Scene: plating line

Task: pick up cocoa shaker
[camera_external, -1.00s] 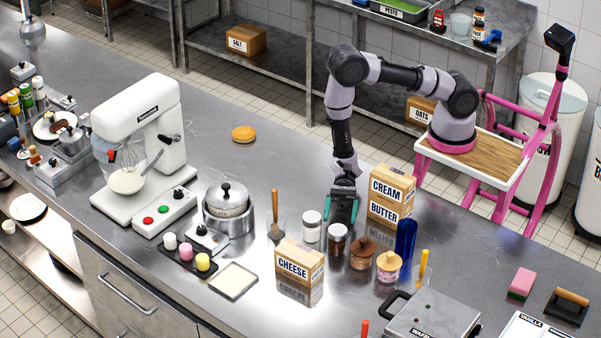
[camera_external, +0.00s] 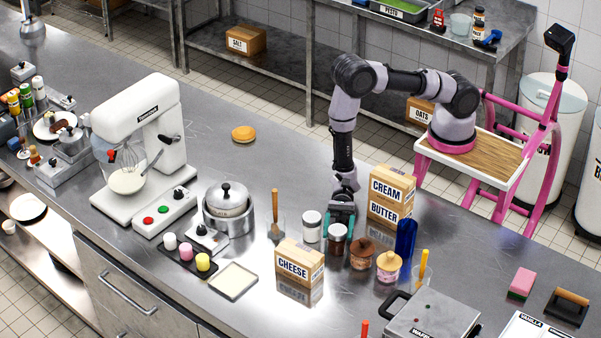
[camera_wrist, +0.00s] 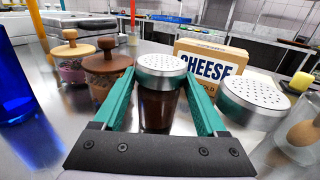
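The cocoa shaker (camera_external: 337,240) is a dark brown jar with a perforated metal lid, upright on the steel counter. In the wrist view the cocoa shaker (camera_wrist: 159,108) stands between my two green fingers, its lid at about the level of the fingertips. My gripper (camera_external: 341,222) is low at the shaker's far side, and in the wrist view my gripper (camera_wrist: 160,80) is open with a finger on each side of the jar.
A similar pale shaker (camera_wrist: 255,95) stands close to the right finger. Two wooden-lidded jars (camera_wrist: 108,68) (camera_wrist: 70,62) stand to the left, with a blue bottle (camera_wrist: 14,85). The cheese box (camera_external: 299,266) and cream and butter boxes (camera_external: 390,196) are near.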

